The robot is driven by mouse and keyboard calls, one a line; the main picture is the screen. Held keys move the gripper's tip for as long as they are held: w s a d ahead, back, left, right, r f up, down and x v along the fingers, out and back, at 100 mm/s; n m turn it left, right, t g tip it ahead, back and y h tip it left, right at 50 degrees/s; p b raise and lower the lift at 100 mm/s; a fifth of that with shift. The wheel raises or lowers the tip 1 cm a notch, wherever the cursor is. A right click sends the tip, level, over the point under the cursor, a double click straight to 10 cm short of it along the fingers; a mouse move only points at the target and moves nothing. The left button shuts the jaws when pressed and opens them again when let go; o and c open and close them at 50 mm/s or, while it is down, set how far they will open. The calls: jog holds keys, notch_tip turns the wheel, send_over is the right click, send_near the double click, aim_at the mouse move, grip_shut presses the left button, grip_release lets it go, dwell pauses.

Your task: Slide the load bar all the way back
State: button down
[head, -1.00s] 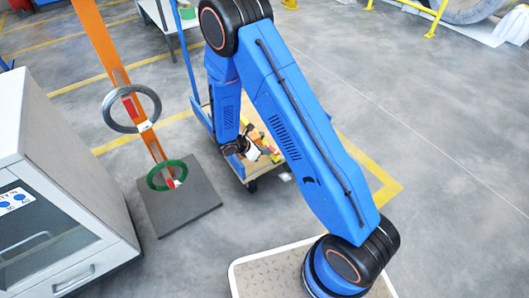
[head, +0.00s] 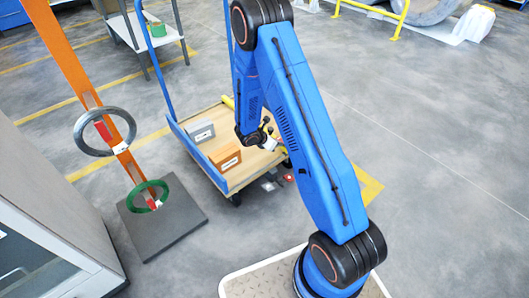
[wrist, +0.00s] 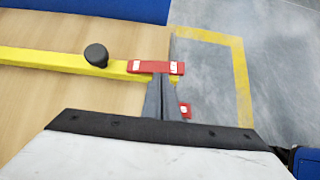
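The load bar (wrist: 50,59) is a yellow bar with a round black knob (wrist: 96,55), lying across the wooden cart deck (wrist: 60,105) in the wrist view. A red piece (wrist: 155,67) with white marks lies at its right end. A short bit of yellow (head: 229,102) shows beside my arm in the head view. My gripper (wrist: 160,90) is close to the bar's right end; grey finger parts reach up to the red piece. Whether they touch or grip it cannot be told. In the head view my gripper (head: 268,143) is small and partly hidden by my arm.
The cart carries an orange-brown box (head: 225,157) and a grey box (head: 201,131). A blue handle frame (head: 157,62) rises on its left. An orange post (head: 62,50) with a grey ring (head: 82,148) and green ring (head: 130,203) stands left. The floor at right is open.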

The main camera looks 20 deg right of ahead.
jog(key=w+d, duration=0.1)
jog(key=d, duration=0.2)
jog(key=w+d, duration=0.1)
jog(key=d, duration=0.2)
jog(key=w+d, duration=0.1)
jog(key=d, duration=0.2)
jog(key=shift+w+d, duration=0.1)
jog(key=shift+d, duration=0.25)
jog(key=shift+w+d, duration=0.1)
jog(key=shift+d, duration=0.05)
jog(key=shift+d+r, duration=0.15)
